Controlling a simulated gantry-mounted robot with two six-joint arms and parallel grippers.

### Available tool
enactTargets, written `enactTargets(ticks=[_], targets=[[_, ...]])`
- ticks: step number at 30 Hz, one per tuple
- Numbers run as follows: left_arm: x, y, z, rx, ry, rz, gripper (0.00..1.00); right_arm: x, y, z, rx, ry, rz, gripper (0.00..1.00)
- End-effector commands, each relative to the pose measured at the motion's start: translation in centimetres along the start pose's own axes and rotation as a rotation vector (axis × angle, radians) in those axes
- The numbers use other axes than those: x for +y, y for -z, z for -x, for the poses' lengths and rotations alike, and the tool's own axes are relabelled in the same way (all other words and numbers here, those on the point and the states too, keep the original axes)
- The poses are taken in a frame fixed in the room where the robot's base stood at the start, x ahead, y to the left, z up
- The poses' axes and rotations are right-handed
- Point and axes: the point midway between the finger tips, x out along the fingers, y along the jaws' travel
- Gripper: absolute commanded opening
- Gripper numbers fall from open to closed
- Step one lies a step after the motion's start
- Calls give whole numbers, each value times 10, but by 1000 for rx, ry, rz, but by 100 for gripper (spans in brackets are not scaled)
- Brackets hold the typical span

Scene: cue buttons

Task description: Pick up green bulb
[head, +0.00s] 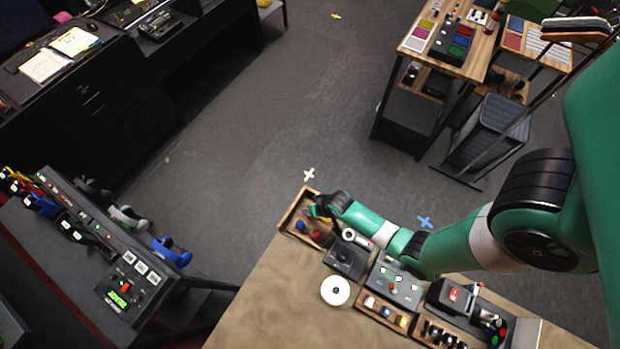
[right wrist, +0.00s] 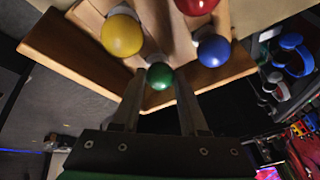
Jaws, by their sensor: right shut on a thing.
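The green bulb (right wrist: 160,76) is a small glossy ball between the two fingers of my right gripper (right wrist: 158,98), near the edge of a wooden tray (right wrist: 68,60). The fingers are shut on it. A yellow bulb (right wrist: 122,36), a blue bulb (right wrist: 214,51) and a red bulb (right wrist: 197,4) sit in the tray around it. In the head view my right gripper (head: 318,207) is over the far end of the tray (head: 291,207), and the green bulb is hard to make out there. My left gripper is not in view.
On the table (head: 270,292), a black device (head: 346,258) stands beside the tray and a white disc (head: 335,290) lies in front. A panel with buttons (head: 394,284) and more trays continue to the right. The table's front left is bare.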

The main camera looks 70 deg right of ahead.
Motion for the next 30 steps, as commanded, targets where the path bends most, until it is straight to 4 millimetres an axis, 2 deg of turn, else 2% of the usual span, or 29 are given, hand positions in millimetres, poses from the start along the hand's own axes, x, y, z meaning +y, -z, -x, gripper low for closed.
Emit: enactTargets(ticks=[6,10,14,22,26,30], targets=[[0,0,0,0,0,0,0,0,0,1,0,0,0,0],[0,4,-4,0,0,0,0,-2,4,9,2,1,0,0],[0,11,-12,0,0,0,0,-6,13,30,3,1,0,0],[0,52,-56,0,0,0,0,-17,34,82,0,0,0,0],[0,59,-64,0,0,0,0,-20,38,92,0,0,0,0],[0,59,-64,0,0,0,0,-19,38,92,0,0,0,0]])
